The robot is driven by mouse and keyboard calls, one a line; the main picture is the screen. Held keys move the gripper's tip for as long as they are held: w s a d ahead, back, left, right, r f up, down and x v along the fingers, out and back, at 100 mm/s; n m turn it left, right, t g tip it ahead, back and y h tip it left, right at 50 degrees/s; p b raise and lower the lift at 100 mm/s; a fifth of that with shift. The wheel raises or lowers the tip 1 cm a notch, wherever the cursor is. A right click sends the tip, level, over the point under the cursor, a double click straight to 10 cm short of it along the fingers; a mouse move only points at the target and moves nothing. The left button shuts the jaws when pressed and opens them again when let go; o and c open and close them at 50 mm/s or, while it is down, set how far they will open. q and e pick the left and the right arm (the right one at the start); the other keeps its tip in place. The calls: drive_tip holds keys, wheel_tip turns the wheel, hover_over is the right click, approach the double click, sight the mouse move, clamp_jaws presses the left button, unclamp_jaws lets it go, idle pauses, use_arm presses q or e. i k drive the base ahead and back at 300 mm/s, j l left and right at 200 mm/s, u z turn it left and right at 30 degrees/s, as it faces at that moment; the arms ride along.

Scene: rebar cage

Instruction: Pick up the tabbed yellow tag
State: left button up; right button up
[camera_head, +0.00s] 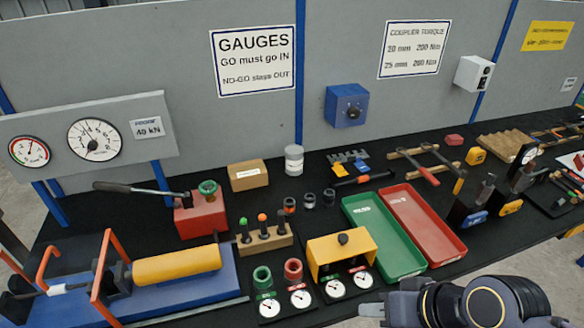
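A small yellow piece (339,170) lies on the black bench top, right of the cardboard box. It looks like the yellow tag, but it is too small to tell its tab. A small blue piece (361,165) lies beside it, and grey toothed pieces lie just behind. My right gripper (374,309) is at the bottom edge, well in front of the yellow piece and apart from it. Its fingers are small and partly cut off, so I cannot tell whether it is open. My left gripper is not in view.
A green tray (370,222) and a red tray (433,220) lie between my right arm and the yellow piece. A yellow box-shaped stand (326,256) with dial gauges is left of them.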

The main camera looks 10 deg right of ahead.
sight(339, 170)
drive_tip(key=l+u, duration=0.35)
drive_tip(key=k+l+u, duration=0.15)
drive_tip(key=l+u, duration=0.2)
drive_tip(key=k+l+u, duration=0.1)
drive_tip(key=l+u, duration=0.25)
drive_tip(key=l, duration=0.4)
drive_tip(key=k+l+u, duration=0.15)
drive_tip(key=l, duration=0.65)
drive_tip(key=k+u, duration=0.05)
